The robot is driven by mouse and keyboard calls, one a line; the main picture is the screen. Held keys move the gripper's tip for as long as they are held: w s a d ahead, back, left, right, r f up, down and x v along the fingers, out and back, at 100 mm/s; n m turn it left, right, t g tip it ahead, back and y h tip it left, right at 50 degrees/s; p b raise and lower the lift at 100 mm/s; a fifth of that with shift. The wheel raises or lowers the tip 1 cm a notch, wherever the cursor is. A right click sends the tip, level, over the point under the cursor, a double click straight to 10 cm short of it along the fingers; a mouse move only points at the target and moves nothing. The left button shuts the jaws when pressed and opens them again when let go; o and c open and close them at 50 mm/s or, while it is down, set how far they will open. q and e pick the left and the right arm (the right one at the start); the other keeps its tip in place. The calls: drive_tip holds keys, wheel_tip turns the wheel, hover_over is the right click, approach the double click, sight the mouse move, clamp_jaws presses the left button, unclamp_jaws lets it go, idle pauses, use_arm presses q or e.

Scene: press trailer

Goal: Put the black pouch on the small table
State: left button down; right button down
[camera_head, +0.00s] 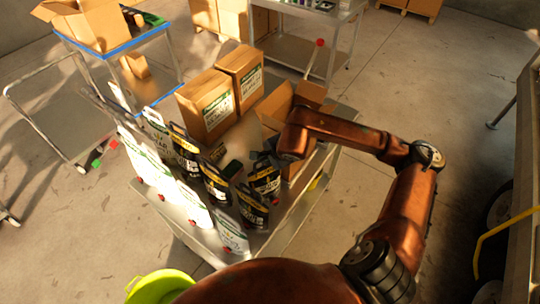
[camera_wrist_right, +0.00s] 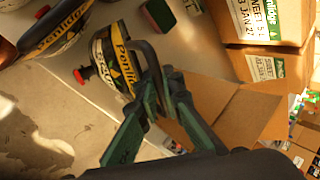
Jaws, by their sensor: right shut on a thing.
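Several black pouches with white and yellow labels stand on the grey cart (camera_head: 290,222) in the head view, one at its near right side (camera_head: 264,181). In the wrist view my right gripper (camera_wrist_right: 152,75) is shut on the edge of a black pouch (camera_wrist_right: 114,55) with a red cap. Its fingers hide part of that pouch. In the head view my right arm reaches over the cart's right side, and its gripper is hard to make out among the pouches. A small table with a blue edge (camera_head: 142,40) stands at the upper left. My left gripper does not show.
White pouches (camera_head: 150,170) line the cart's left side. Brown cardboard boxes (camera_head: 206,104) stand behind the pouches, with an open box (camera_head: 275,103) beside them. An open carton (camera_head: 95,22) sits on the blue-edged table. A trolley (camera_head: 48,122) stands left. A green bin (camera_head: 160,285) is near.

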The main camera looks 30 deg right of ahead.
sight(265, 180)
drive_tip(key=shift+w+a+f, duration=0.15)
drive_tip(key=shift+w+f, duration=0.15)
drive_tip(key=shift+w, duration=0.1)
drive_tip(key=shift+f+p, duration=0.85)
drive_tip(key=shift+f, duration=0.65)
drive_tip(key=c, duration=2.5)
unclamp_jaws()
drive_tip(key=shift+s+f, duration=0.1)
drive_tip(key=shift+f, duration=0.1)
drive_tip(key=shift+c, duration=0.2)
drive_tip(key=o, duration=0.5)
drive_tip(key=shift+r, duration=0.1)
drive_tip(key=shift+c, duration=0.2)
